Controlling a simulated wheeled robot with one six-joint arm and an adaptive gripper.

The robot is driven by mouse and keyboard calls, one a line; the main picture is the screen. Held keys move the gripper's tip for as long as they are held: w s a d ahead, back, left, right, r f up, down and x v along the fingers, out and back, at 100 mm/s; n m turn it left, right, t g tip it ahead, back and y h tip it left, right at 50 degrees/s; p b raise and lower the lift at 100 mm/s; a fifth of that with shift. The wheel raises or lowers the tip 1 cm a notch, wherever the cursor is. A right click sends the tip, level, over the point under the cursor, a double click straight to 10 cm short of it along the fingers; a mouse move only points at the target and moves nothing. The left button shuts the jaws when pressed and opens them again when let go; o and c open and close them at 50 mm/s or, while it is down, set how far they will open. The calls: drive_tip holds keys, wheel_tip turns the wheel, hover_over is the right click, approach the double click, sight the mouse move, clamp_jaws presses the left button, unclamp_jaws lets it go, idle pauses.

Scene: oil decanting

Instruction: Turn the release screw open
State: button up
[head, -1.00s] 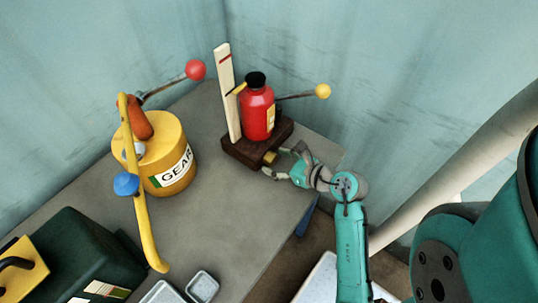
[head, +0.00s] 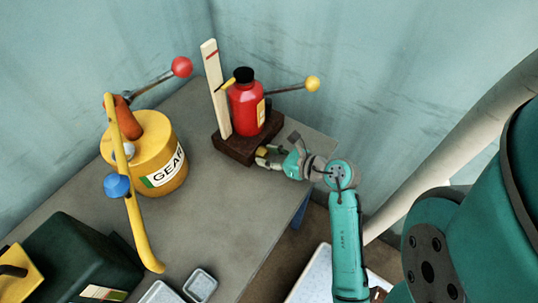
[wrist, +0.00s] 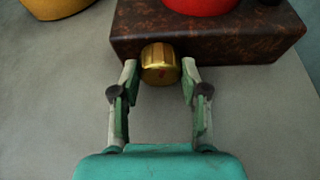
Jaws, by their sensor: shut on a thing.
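The release screw (wrist: 160,62) is a ribbed brass knob with a small red mark, on the front face of the dark brown base (wrist: 240,38). In the head view, the screw (head: 262,152) is a small gold spot low on the base beneath the red bottle jack (head: 247,110). My gripper (wrist: 160,72) is shut on the screw, with one fingertip on each side of it. The head view shows the gripper (head: 268,157) reaching in from the right, partly covering the screw.
A pale upright gauge board (head: 216,90) and a yellow-knobbed lever (head: 312,83) rise by the jack. The yellow gear oil drum (head: 165,190) with its pump and yellow hose (head: 140,235) stands left. Small metal trays (head: 200,285) lie in front. Walls close off the back.

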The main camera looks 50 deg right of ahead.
drive_tip(key=shift+d+m+y, duration=0.15)
drive_tip(key=shift+m+y, duration=1.05)
drive_tip(key=shift+m, duration=0.4)
drive_tip(key=o, duration=1.1)
drive_tip(key=shift+o, duration=0.2)
wheel_tip(320, 180, up, 10)
drive_tip(key=shift+f, duration=0.1)
